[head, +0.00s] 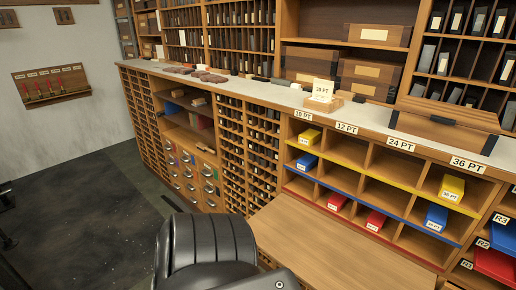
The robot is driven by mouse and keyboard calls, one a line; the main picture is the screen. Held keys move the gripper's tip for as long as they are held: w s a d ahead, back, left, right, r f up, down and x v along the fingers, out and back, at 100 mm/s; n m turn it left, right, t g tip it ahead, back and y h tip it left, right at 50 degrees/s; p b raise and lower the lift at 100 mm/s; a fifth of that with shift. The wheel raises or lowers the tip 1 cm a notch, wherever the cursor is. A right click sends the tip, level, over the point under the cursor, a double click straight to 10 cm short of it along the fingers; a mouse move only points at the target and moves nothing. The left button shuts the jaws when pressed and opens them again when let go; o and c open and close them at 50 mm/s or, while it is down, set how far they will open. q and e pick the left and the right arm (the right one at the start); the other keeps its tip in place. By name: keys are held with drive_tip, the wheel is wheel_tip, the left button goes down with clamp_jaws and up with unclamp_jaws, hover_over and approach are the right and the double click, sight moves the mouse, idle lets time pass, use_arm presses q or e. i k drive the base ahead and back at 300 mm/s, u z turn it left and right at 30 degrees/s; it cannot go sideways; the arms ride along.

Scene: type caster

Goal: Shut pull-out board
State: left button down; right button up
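The pull-out board (322,248) is a flat wooden panel in the lower right of the head view. It sticks out from the cabinet just below the labelled pigeonholes, and its top looks bare. Its left front part is partly hidden behind my dark arm links at the bottom centre, and its near end is cut off by the picture's lower edge. I cannot tell whether the arm touches the board. Neither gripper's fingers show in the view.
Pigeonholes above the board hold yellow (451,188), blue (436,218) and red (375,221) boxes. A light counter (270,90) carries a wooden case (446,122) and a small sign (323,90). The dark floor (90,215) at left is largely open.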

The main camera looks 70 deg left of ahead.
sight(324, 254)
drive_tip(key=k, duration=0.85)
drive_tip(key=u, duration=1.35)
drive_tip(key=i, duration=0.5)
drive_tip(key=u, duration=0.15)
